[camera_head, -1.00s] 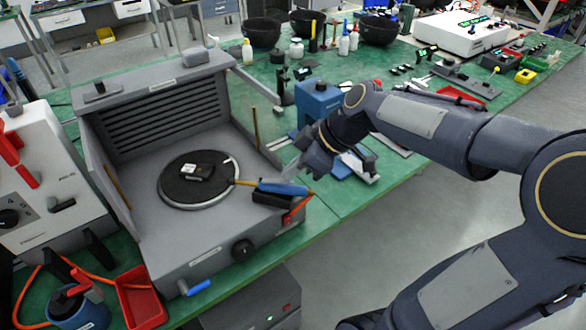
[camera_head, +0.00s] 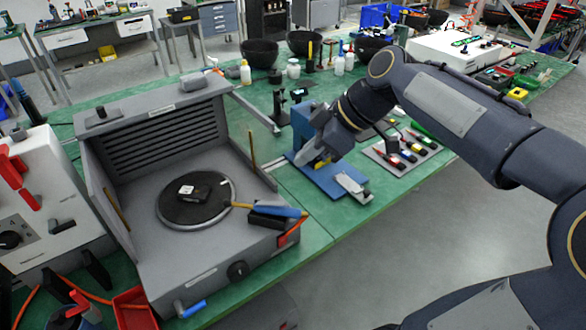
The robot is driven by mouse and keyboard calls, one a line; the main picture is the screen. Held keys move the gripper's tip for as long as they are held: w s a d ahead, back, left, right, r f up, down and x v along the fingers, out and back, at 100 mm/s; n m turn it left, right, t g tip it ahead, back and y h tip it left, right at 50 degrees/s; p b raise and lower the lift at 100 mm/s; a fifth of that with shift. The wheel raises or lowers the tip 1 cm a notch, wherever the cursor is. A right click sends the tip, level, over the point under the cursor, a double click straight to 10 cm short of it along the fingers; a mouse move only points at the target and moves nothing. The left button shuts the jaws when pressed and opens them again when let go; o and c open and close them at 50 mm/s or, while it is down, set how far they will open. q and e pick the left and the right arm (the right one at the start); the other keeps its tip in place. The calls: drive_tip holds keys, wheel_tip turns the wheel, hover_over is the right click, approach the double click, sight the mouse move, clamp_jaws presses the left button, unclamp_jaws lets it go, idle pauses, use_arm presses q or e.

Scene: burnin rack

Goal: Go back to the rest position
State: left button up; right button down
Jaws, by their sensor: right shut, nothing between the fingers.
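My right gripper (camera_head: 318,160) is at the end of my right arm, which comes in from the right. It is shut and empty, above or in front of a blue fixture with a blue base plate (camera_head: 322,178) on the green bench. Its fingertips are small and partly hidden by the wrist, and I cannot tell whether they touch the fixture. My left gripper is not in view.
A grey open-fronted bench unit (camera_head: 130,238) holds a round dark turntable (camera_head: 170,212) with a small black part on it. A blue-handled tool (camera_head: 278,210) lies at its right edge. A white instrument (camera_head: 35,235) stands at left. Open floor lies at lower right.

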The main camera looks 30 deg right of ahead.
drive_tip(key=shift+v, duration=0.9)
drive_tip(key=s+a+f+m+h, duration=0.1)
drive_tip(key=s+a+f+m, duration=0.3)
drive_tip(key=s+f, duration=0.3)
drive_tip(key=s+a+f+m, duration=0.4)
drive_tip(key=s+f+m, duration=0.3)
drive_tip(key=shift+a+f+t+h, duration=0.2)
drive_tip(key=shift+f+t+h, duration=0.1)
drive_tip(key=shift+h, duration=0.1)
idle(1.4)
